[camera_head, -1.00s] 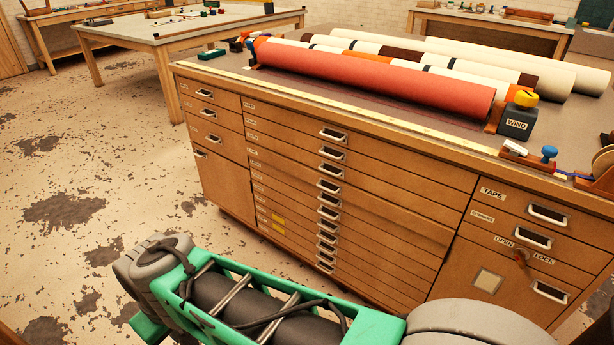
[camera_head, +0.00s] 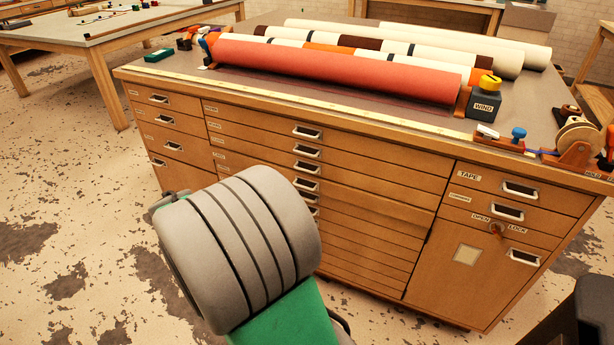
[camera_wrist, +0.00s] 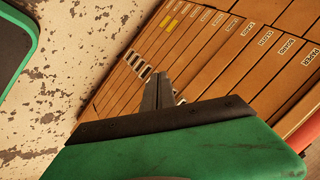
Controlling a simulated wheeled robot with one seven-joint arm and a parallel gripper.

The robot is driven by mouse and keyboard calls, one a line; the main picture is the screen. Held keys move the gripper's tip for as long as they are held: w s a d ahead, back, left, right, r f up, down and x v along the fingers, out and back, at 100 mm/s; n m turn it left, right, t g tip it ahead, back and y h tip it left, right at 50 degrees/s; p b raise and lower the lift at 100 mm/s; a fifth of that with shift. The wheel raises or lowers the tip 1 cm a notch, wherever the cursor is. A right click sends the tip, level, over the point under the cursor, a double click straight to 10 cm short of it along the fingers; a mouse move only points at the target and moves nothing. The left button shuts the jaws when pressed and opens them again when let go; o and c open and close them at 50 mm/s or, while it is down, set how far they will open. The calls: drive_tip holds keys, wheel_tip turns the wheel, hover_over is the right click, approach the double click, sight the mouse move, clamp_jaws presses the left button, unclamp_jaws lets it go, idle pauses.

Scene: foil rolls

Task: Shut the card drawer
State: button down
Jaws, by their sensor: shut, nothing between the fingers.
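The card drawer (camera_head: 385,209) seems to be the fourth down in the middle stack of the wooden plan chest (camera_head: 170,95). Its front looks slightly proud of its neighbours at the right end, a small gap. In the wrist view its label (camera_wrist: 247,30) seems to read CARD, turned sideways and small. My gripper (camera_wrist: 158,84) is shut and empty, its fingers over the drawer fronts in that view. Whether it touches any front I cannot tell. In the head view my grey and green arm hides the lower left of the stack, and my gripper is not visible.
Coloured rolls (camera_head: 340,70), a WIND box (camera_head: 484,100) and a tape dispenser (camera_head: 575,145) lie on the chest top. Side drawers with handles flank the stack. A worktable (camera_head: 60,30) stands at back left.

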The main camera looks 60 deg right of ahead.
drive_tip(key=s+d+m+g+h+p, duration=0.1)
drive_tip(key=s+d+m+h, duration=0.15)
drive_tip(key=d+m, duration=0.45)
drive_tip(key=s+d+m+g+h, duration=0.1)
drive_tip(key=s+d+m+h, duration=0.2)
drive_tip(key=d, duration=0.6)
drive_tip(key=m, duration=0.2)
approach(310, 179)
wheel_tip(310, 179, down, 3)
drive_tip(key=d, duration=0.4)
drive_tip(key=shift+w+d+r+y, duration=0.1)
drive_tip(key=shift+w+d+y, duration=0.15)
drive_tip(key=shift+d+y, duration=0.15)
drive_tip(key=shift+w+d, duration=0.1)
drive_tip(key=shift+d, duration=0.35)
drive_tip(key=shift+b, duration=0.3)
